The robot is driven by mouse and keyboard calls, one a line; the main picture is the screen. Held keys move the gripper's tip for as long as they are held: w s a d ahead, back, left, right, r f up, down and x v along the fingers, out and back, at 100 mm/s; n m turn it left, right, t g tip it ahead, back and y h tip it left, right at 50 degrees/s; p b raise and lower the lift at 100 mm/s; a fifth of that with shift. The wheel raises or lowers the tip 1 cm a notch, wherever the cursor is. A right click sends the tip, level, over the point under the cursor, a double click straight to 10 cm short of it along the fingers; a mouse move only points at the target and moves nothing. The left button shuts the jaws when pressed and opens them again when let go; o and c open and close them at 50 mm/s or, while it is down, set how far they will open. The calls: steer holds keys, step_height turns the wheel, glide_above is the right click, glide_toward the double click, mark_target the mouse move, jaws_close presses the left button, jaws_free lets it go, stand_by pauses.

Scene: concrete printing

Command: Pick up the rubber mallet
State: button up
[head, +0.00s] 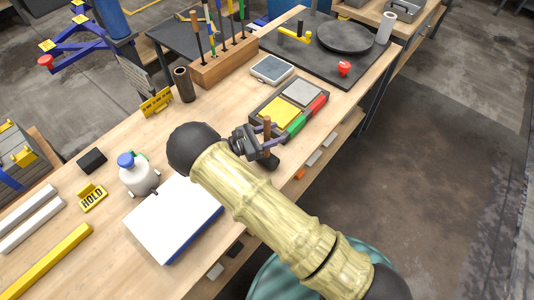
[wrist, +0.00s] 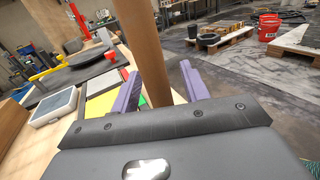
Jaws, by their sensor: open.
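The rubber mallet stands on its black head (head: 269,162) near the front edge of the workbench, with its brown wooden handle (head: 267,128) pointing up. My gripper (head: 266,134) is at the handle with its purple fingers open. The mallet head is hidden in the wrist view behind my gripper body.
A tray of yellow, grey, green and red blocks (head: 283,118) lies just beyond the mallet. A white-and-blue book-like slab (head: 172,222) and a white bottle (head: 138,175) are to the left. A wooden tool rack (head: 222,65) stands farther back.

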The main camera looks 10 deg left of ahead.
jaws_close()
stand_by(1.4)
